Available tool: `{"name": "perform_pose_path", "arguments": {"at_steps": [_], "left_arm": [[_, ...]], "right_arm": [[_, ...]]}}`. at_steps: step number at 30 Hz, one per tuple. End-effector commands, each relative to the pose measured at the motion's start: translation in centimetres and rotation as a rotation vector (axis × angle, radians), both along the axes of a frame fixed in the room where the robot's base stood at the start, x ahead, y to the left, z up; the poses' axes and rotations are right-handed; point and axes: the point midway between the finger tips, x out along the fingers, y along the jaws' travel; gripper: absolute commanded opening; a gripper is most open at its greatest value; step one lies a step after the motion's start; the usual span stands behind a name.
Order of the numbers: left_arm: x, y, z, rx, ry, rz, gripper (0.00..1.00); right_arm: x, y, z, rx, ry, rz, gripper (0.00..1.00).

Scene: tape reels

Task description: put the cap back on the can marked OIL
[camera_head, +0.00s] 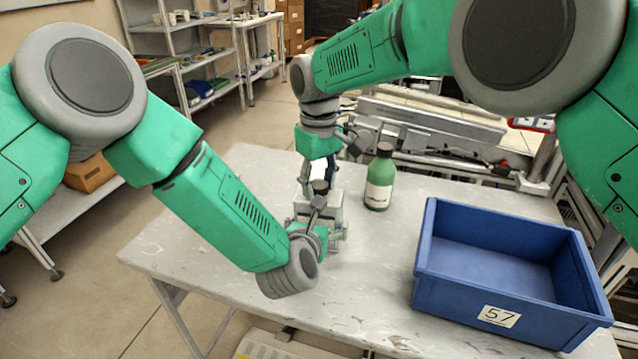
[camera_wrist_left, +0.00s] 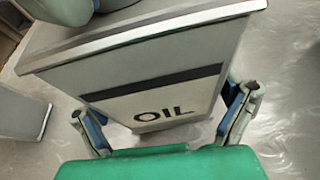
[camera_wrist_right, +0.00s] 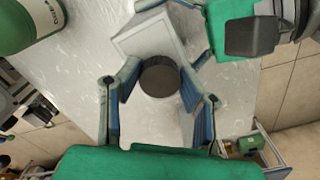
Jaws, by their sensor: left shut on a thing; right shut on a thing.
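The grey metal can marked OIL (camera_wrist_left: 165,85) stands on the table between the fingers of my left gripper (camera_wrist_left: 165,118), which is shut on its sides. In the head view, the can (camera_head: 333,214) is partly hidden by my left wrist and gripper (camera_head: 322,232). My right gripper (camera_wrist_right: 160,95) is shut on a dark round cap (camera_wrist_right: 160,77). In the head view, the cap (camera_head: 320,187) shows near the top of the can. I cannot tell whether the cap touches it. The can's opening is hidden.
A green bottle with a dark cap (camera_head: 380,178) stands right of the can. A blue crate labelled 57 (camera_head: 446,295) is at the table's right. Another grey block-like object (camera_wrist_left: 22,115) is left of the can in the left wrist view. The table's (camera_head: 215,220) left part is clear.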

Motion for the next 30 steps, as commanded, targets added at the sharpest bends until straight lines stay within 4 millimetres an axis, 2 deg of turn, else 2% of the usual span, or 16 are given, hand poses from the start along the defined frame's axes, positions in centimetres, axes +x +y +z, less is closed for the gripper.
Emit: {"name": "perform_pose_path", "arguments": {"at_steps": [3,11,12,14,24,30], "left_arm": [[-0.3,-0.5,0.0,0.002,0.000,-0.014,0.08],[-0.4,-0.6,0.0,0.002,0.001,-0.016,0.08],[-0.4,-0.6,0.0,0.002,0.002,-0.017,0.08],[-0.4,-0.6,0.0,0.002,0.001,-0.017,0.08],[-0.1,-0.3,0.0,0.000,0.000,-0.008,0.08],[-0.1,-0.2,0.0,0.001,0.000,-0.006,0.08]], "right_arm": [[0.2,0.2,0.2,0.005,-0.011,-0.075,0.00],[0.3,0.2,0.3,0.008,-0.012,-0.084,0.00],[0.3,0.2,0.3,0.008,-0.012,-0.083,0.37],[0.3,0.2,0.3,0.008,-0.011,-0.083,0.54],[0.2,0.1,0.3,0.003,-0.006,-0.082,0.54],[0.2,0.1,2.3,0.003,-0.007,-0.081,0.54]]}}
